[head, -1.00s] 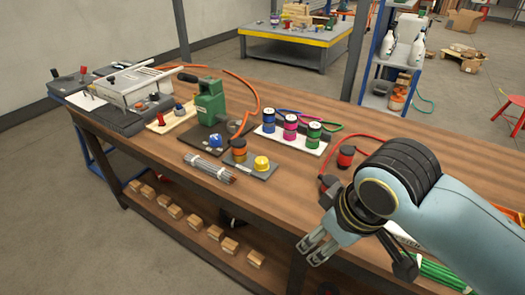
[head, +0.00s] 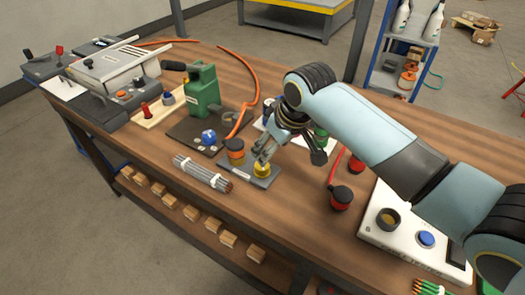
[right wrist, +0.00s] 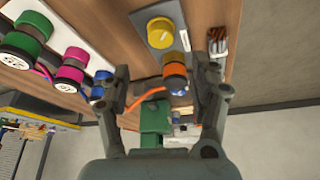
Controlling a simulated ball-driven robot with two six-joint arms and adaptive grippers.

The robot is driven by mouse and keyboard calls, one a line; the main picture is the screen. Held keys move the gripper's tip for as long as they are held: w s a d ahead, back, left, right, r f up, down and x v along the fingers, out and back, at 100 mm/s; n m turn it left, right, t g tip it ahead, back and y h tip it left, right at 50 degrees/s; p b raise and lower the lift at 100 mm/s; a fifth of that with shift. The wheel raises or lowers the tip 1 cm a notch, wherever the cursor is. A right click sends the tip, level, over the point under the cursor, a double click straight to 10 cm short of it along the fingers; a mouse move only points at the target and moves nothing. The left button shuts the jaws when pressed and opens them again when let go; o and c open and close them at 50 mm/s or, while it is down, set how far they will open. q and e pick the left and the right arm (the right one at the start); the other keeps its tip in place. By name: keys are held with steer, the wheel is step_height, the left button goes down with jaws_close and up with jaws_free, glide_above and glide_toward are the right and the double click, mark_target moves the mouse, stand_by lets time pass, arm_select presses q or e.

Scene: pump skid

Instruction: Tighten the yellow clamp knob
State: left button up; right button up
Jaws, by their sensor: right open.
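The yellow clamp knob (head: 262,170) sits on a small grey plate (head: 238,172), beside an orange-and-black knob (head: 235,152). In the right wrist view the yellow knob (right wrist: 161,33) is at the top, beyond the fingertips, with the orange knob (right wrist: 174,76) between it and the jaws. I cannot tell whether a fingertip touches the knob. My left gripper is out of view.
A bundle of grey rods (head: 202,173) lies left of the plate. A green pump (head: 203,90) stands behind it. Coloured spools (right wrist: 82,70) are partly hidden behind my right arm in the head view. A red-and-black part (head: 341,197) and a white control box (head: 405,235) are to the right.

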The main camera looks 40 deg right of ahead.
glide_above(266, 176)
step_height(266, 176, down, 5)
steer(key=shift+f, duration=0.2)
steer(key=b+x, duration=0.1)
steer(key=x, duration=0.2)
steer(key=shift+d, duration=0.1)
steer(key=shift+w+f, duration=0.25)
steer(key=shift+f, duration=0.45)
steer(key=shift+c, duration=0.2)
steer(key=c, duration=0.4)
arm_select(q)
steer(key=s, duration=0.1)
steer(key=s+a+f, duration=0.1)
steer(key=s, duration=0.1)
arm_select(e)
steer(key=c, duration=0.7)
